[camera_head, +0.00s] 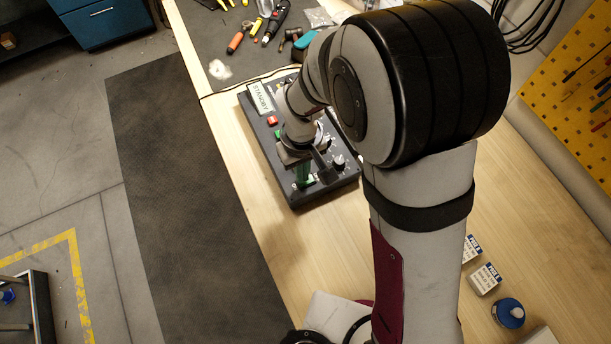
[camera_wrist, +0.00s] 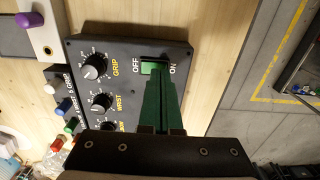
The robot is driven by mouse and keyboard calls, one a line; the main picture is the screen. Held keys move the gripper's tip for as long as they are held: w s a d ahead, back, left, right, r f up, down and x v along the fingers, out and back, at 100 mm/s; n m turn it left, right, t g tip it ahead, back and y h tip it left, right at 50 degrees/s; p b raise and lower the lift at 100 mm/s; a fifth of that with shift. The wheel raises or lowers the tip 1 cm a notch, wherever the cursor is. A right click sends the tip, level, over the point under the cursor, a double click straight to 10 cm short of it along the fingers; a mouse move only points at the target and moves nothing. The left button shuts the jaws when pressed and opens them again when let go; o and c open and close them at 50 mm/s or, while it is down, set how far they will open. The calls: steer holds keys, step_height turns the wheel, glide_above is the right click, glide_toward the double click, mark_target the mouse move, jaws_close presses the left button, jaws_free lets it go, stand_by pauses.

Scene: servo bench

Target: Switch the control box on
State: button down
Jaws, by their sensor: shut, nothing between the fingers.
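The dark control box (camera_head: 335,192) lies on the wooden bench in the head view, with a sign reading STANDBY (camera_head: 262,98) at its far end. In the wrist view, its panel (camera_wrist: 125,60) shows a green power switch (camera_wrist: 148,68) in a black frame, with OFF printed on the left and ON on the right. My gripper (camera_wrist: 157,80) has dark green fingers, shut and empty, with their tips at the switch. They cover part of it, so I cannot tell its position or whether they touch. In the head view my gripper (camera_head: 304,180) points down at the box's near end.
Knobs marked GRIP (camera_wrist: 94,66) and WRIST (camera_wrist: 103,102) sit beside the switch. A red button (camera_head: 272,120) is farther up the box. Tools (camera_head: 250,33) lie on the dark mat behind. Small labelled boxes (camera_head: 485,279) and a blue-capped bottle (camera_head: 509,313) stand at right.

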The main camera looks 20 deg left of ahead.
steer(key=shift+f, duration=0.45)
steer(key=shift+r, duration=3.5)
steer(key=s+d+r+m, duration=0.4)
steer(key=d+r+m, duration=0.3)
steer(key=d, duration=0.5)
steer(key=s+d+r+m+y, duration=0.1)
steer(key=s+d+r+m, duration=0.1)
steer(key=s+d+m, duration=0.4)
steer(key=s+m, duration=0.1)
steer(key=s, duration=0.3)
steer(key=shift+m+y, duration=0.3)
steer(key=shift+y, duration=0.1)
steer(key=shift+s+r, duration=0.1)
